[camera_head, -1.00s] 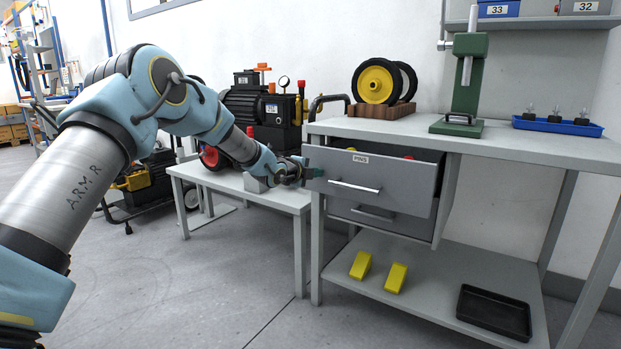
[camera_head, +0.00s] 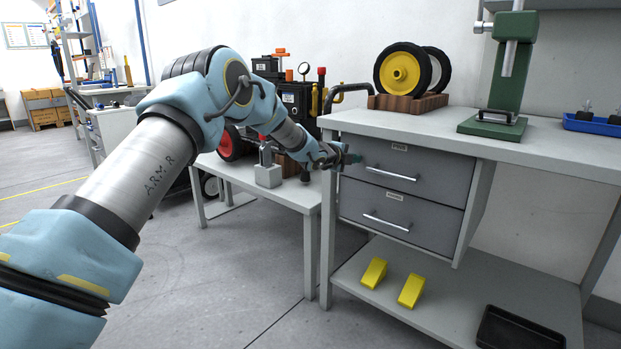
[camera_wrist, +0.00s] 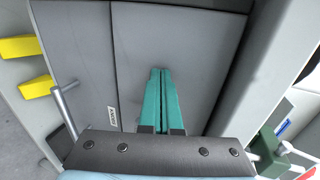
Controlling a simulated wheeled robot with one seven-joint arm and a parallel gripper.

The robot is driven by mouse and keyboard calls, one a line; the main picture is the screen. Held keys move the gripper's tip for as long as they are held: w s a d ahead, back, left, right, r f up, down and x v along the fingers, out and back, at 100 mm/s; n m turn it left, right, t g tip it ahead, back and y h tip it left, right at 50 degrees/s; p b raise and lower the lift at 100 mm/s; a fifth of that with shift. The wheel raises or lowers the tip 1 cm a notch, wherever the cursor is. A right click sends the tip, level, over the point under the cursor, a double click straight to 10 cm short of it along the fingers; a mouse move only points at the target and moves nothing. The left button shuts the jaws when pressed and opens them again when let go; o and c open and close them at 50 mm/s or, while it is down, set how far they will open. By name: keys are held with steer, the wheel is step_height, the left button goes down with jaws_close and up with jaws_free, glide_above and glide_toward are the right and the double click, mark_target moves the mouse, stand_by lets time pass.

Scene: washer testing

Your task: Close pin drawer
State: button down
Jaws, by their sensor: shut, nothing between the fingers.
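The pin drawer (camera_head: 420,172) is the upper grey drawer under the workbench, with a silver bar handle (camera_head: 391,172) and a small label. Its front looks flush with the lower drawer (camera_head: 400,216), which is also shut. My gripper (camera_head: 354,158) is at the left end of the pin drawer's front, near its top edge. In the wrist view its teal fingers (camera_wrist: 161,72) are together and empty, pointing at the grey drawer front (camera_wrist: 190,40). I cannot tell whether the fingertips touch it.
The workbench (camera_head: 440,127) carries yellow-hubbed wheels (camera_head: 400,70) and a green press (camera_head: 494,124). Yellow wedges (camera_head: 411,291) and a black tray (camera_head: 520,330) are on the lower shelf. A low table (camera_head: 290,190) stands left, beneath my arm.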

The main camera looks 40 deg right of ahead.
steer(key=shift+w+d+r, duration=0.15)
steer(key=shift+d+r, duration=0.05)
steer(key=shift+d, duration=0.4)
steer(key=shift+d+r, duration=0.1)
